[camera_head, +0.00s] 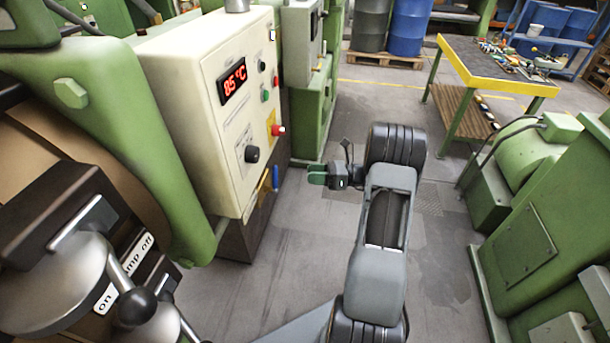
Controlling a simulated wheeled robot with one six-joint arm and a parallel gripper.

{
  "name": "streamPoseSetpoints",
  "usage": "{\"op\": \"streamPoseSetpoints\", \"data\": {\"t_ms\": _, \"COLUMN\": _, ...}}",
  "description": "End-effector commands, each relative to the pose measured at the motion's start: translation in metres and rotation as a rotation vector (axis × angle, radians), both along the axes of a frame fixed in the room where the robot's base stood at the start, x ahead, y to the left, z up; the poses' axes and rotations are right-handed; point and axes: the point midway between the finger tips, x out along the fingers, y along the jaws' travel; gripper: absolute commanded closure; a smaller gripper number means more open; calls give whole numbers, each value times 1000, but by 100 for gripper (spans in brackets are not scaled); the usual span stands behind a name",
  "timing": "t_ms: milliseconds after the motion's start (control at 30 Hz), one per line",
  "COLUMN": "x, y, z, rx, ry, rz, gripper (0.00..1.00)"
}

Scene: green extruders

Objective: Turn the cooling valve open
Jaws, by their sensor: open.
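A small valve with a blue lever (275,178) and a brass-coloured body (261,192) sits at the lower right edge of the cream control cabinet (170,100). The lever stands roughly upright in the picture. I cannot read a label that names it as the cooling valve. My gripper (317,174) has green fingers that point left toward the blue lever. It is open and empty, to the right of the lever with a visible gap between them.
The cabinet carries a red display reading 85 °C (232,81), a black knob (252,154) and a red button (278,130). Green machines (540,215) stand at the right. A yellow-edged workbench (480,62) is at the back right. Grey floor (290,255) is clear below my gripper.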

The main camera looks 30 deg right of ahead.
Motion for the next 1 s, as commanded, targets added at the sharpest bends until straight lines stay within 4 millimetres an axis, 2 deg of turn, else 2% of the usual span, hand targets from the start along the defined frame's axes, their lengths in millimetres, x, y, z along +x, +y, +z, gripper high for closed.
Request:
{"op": "streamPoseSetpoints", "data": {"t_ms": 33, "x": -1, "y": -2, "z": -10, "rx": -7, "ry": -2, "rz": 0, "gripper": 57}}
{"op": "streamPoseSetpoints", "data": {"t_ms": 133, "x": -3, "y": -7, "z": -15, "rx": -19, "ry": 2, "rz": 3, "gripper": 57}}
{"op": "streamPoseSetpoints", "data": {"t_ms": 467, "x": -8, "y": -11, "z": -10, "rx": -42, "ry": 21, "rz": 13, "gripper": 57}}
{"op": "streamPoseSetpoints", "data": {"t_ms": 667, "x": 3, "y": 13, "z": -6, "rx": -42, "ry": 24, "rz": 16, "gripper": 57}}
{"op": "streamPoseSetpoints", "data": {"t_ms": 1000, "x": 32, "y": 71, "z": -6, "rx": -42, "ry": 24, "rz": 16, "gripper": 57}}
